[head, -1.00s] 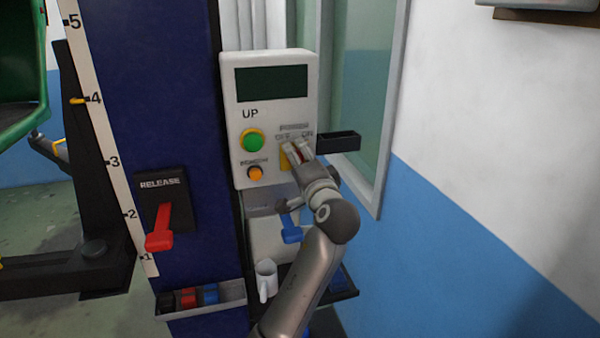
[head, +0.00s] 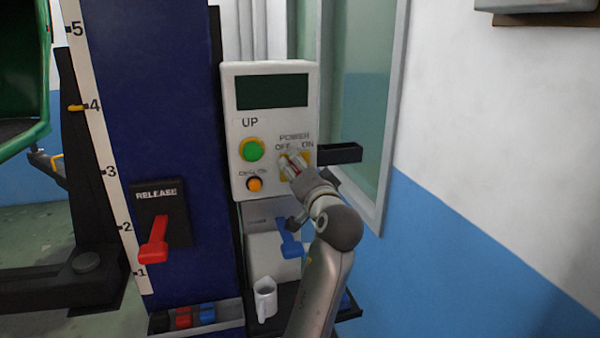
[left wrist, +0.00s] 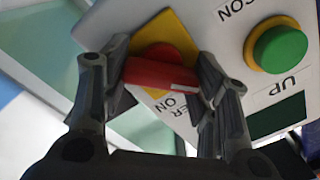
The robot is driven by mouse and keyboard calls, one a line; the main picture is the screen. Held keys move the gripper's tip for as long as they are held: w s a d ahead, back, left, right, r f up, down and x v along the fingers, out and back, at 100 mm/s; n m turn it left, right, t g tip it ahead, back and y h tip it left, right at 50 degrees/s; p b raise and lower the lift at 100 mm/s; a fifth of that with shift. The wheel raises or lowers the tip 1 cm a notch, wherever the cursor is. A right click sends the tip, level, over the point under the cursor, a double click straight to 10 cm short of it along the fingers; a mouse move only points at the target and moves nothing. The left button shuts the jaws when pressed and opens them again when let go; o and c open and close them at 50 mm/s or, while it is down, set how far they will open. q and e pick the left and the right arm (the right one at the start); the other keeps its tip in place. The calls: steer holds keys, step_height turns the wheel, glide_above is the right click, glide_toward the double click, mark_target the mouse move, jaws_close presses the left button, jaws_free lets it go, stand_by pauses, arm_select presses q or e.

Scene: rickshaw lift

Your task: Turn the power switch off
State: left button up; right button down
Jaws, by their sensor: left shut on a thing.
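The power switch is a red knob on a yellow plate (head: 307,158) on the control box, under the words OFF and ON. In the head view my left gripper (head: 291,163) covers most of it, and its fingers lean up and left, with their tips just below OFF. In the left wrist view the red knob (left wrist: 160,75) lies between the two dark fingers (left wrist: 163,85), which are shut on its bar. I cannot tell for sure which setting the knob points to. My right gripper is not in view.
The box also bears a green UP button (head: 252,149), an orange button (head: 254,184) and a dark screen (head: 272,91). A black holder (head: 340,154) juts from its right side. A red RELEASE lever (head: 153,243) is at left.

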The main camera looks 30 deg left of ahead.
arm_select(q)
steer(key=shift+f, duration=0.1)
steer(key=o, duration=1)
steer(key=v, duration=0.7)
steer(key=shift+s+d, duration=0.15)
steer(key=shift+d, duration=0.05)
